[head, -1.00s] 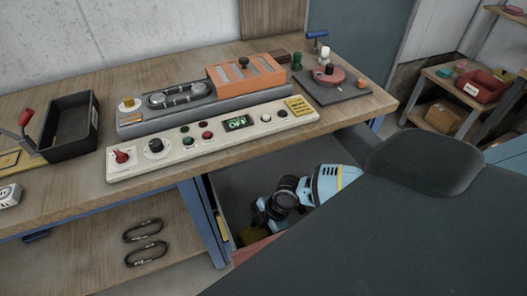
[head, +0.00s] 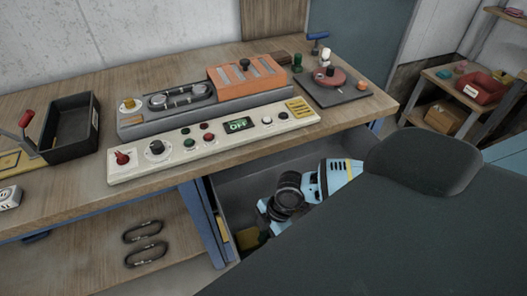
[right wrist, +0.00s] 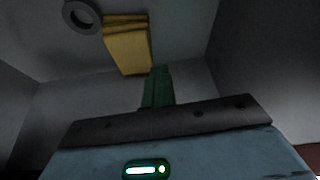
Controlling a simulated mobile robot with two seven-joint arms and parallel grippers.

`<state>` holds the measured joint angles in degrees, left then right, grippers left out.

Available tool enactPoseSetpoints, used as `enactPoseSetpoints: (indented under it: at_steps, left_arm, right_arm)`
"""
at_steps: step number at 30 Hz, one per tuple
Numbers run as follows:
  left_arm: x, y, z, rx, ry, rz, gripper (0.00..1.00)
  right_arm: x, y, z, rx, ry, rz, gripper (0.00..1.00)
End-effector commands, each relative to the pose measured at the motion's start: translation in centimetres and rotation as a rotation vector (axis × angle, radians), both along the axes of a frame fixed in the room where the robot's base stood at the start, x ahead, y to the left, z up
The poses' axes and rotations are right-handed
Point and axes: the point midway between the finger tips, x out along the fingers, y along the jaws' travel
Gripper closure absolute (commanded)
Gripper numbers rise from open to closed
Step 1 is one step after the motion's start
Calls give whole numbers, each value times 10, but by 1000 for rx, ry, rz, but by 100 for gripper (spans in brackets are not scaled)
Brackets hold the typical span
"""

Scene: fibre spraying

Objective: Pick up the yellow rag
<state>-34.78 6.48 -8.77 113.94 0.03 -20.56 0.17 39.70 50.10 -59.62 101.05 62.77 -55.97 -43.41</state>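The yellow rag (head: 248,239) lies in the open grey drawer (head: 232,178) under the workbench, near the drawer's lower left corner in the head view. In the right wrist view the rag (right wrist: 127,47) shows as a folded yellow block, ahead of the gripper and apart from it. My right gripper (head: 267,214) reaches down into the drawer, above and right of the rag. Its fingers do not show clearly enough to tell their opening. My left gripper is out of view.
The drawer walls enclose the arm. A control panel (head: 215,143) sits on the bench above. Carabiners (head: 143,231) lie on the lower shelf.

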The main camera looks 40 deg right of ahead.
Motion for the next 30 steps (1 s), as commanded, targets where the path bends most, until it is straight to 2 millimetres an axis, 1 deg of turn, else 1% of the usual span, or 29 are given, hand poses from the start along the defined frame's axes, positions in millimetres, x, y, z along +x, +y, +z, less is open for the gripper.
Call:
enactPoseSetpoints:
  at_steps: [1,6,14,15,30]
  left_arm:
    - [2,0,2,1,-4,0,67]
    - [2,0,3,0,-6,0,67]
    - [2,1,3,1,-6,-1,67]
    - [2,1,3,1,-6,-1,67]
    - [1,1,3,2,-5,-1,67]
  right_arm:
    - [2,-1,9,-1,-5,0,100]
    - [3,-1,23,0,-9,1,100]
    - [4,-1,25,-1,-12,-1,100]
    - [4,-1,25,-1,-13,-1,98]
    - [5,-1,26,-1,-14,-2,33]
